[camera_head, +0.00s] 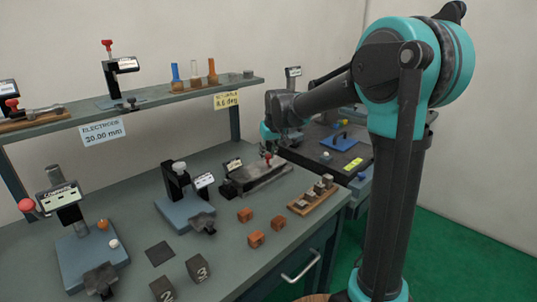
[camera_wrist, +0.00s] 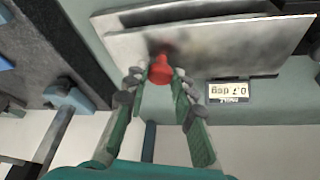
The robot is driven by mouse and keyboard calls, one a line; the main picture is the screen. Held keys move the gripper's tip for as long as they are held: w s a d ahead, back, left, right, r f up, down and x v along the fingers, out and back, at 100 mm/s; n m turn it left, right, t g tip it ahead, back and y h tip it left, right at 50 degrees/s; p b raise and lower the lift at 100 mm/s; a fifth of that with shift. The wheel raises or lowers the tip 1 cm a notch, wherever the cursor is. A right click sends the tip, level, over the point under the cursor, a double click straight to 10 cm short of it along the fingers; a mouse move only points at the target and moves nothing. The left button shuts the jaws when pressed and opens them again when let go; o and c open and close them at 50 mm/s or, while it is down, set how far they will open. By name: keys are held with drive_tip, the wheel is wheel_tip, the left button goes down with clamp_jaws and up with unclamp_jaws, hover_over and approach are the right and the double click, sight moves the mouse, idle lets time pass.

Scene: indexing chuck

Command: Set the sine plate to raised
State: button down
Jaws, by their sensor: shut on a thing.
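The sine plate (camera_head: 262,178) is a flat grey metal plate on the bench, near the bench's far right end. A red knob (camera_wrist: 160,70) stands at the plate's edge in the wrist view. My gripper (camera_wrist: 160,82) is shut on this knob, one green-padded finger on each side. A small angle display (camera_wrist: 229,92) beside the plate reads 0.7 deg. In the head view my gripper (camera_head: 268,148) reaches down to the red knob, and the arm hides part of that area. The plate's tilt is too slight to judge by eye.
A yellow tag (camera_head: 227,100) on the shelf edge reads about 8.6 deg. A gauge stand (camera_head: 186,208), several brown blocks (camera_head: 256,239) and a wooden block rack (camera_head: 314,196) stand close by. A dark surface plate (camera_head: 322,155) lies behind, at the right.

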sight(259, 168)
drive_tip(key=shift+s+a+r+t, duration=0.25)
drive_tip(key=shift+a+r+t, duration=0.05)
drive_tip(key=shift+r, duration=0.2)
drive_tip(key=s+a+r+n+t+h, duration=0.2)
drive_tip(key=s+a+r+t+h, duration=0.5)
drive_tip(key=s+a+t, duration=0.1)
drive_tip(key=shift+s+a+r, duration=0.3)
drive_tip(key=shift+s+a, duration=0.05)
drive_tip(key=shift+s, duration=0.05)
drive_tip(key=c, duration=1.3)
unclamp_jaws()
